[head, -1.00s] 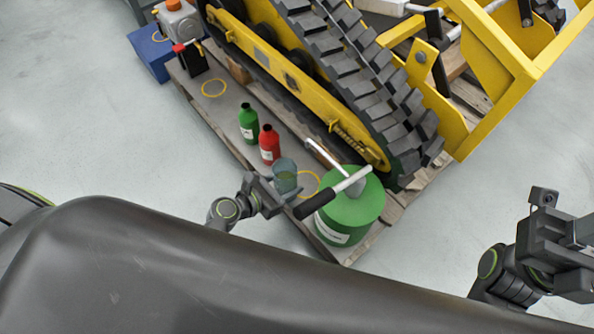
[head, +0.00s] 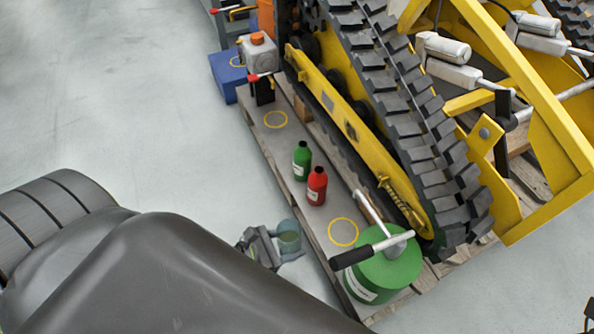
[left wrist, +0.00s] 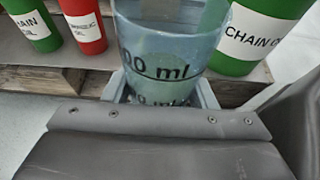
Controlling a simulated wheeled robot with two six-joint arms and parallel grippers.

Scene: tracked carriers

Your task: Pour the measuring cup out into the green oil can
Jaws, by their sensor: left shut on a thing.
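The clear bluish measuring cup (head: 289,238) is upright in my left gripper (head: 275,252), just left of the pallet's edge. In the left wrist view the cup (left wrist: 170,40) fills the middle, with "ml" marks and greenish liquid showing; the gripper (left wrist: 165,92) is shut on it. The big green oil can (head: 385,282) stands on the pallet's near end, to the right of the cup and apart from it. It has a grey spout and a black-gripped handle (head: 372,249) on top. Its "CHAIN O..." label shows in the left wrist view (left wrist: 258,35). My right gripper is out of view.
A small green bottle (head: 301,162) and a red bottle (head: 317,187) stand on the wooden pallet (head: 325,215). A yellow ring (head: 343,232) marks a bare spot there. The yellow tracked carrier (head: 360,140) rises behind. The floor at left is clear.

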